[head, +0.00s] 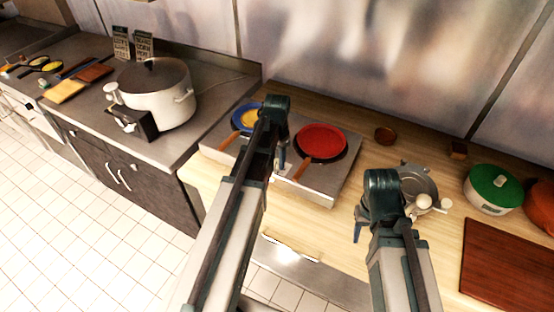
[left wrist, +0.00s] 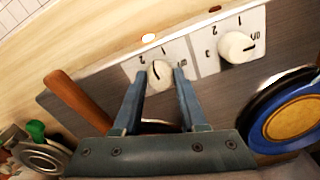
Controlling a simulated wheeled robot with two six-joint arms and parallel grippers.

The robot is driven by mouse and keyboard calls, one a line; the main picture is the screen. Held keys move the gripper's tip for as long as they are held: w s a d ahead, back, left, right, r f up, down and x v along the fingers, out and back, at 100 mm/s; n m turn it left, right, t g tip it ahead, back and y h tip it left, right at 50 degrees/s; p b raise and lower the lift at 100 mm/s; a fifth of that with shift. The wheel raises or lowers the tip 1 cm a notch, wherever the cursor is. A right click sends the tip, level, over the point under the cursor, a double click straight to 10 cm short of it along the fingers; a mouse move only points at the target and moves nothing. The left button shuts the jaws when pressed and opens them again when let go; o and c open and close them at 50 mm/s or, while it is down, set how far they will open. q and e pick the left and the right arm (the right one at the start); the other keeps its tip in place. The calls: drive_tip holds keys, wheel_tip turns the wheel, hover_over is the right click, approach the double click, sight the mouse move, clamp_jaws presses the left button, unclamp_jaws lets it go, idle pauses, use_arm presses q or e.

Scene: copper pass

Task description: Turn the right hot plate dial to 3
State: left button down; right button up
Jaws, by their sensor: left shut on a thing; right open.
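The hot plate (head: 325,192) stands on the wooden counter with a red pan (head: 321,140) on its right and a blue pan (head: 237,113) on its left. In the left wrist view, the right dial (left wrist: 158,76) is a cream knob on a pale panel, between the two fingers of my left gripper (left wrist: 162,75). The gripper is shut on it. The dark mark on this dial points roughly up in that view, near the 1 and 2 labels. The left dial (left wrist: 236,47) is free. My right gripper (head: 358,230) is open over the counter front. The dials are hidden in the head view.
A steel pot (head: 418,183) stands right of the hot plate, partly behind my right arm. A green-lidded pot (head: 493,190) and a dark red board (head: 508,262) are further right. A large white pot (head: 160,95) stands on the left counter. The red pan's wooden handle (left wrist: 80,97) juts near the right dial.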

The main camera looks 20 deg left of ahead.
use_arm(q)
drive_tip(key=n, duration=0.4)
drive_tip(key=shift+n, duration=0.3)
drive_tip(key=n, duration=0.3)
drive_tip(key=shift+n, duration=0.4)
drive_tip(key=n, duration=0.4)
drive_tip(key=shift+n, duration=2.2)
drive_tip(key=shift+c, duration=2.3)
unclamp_jaws()
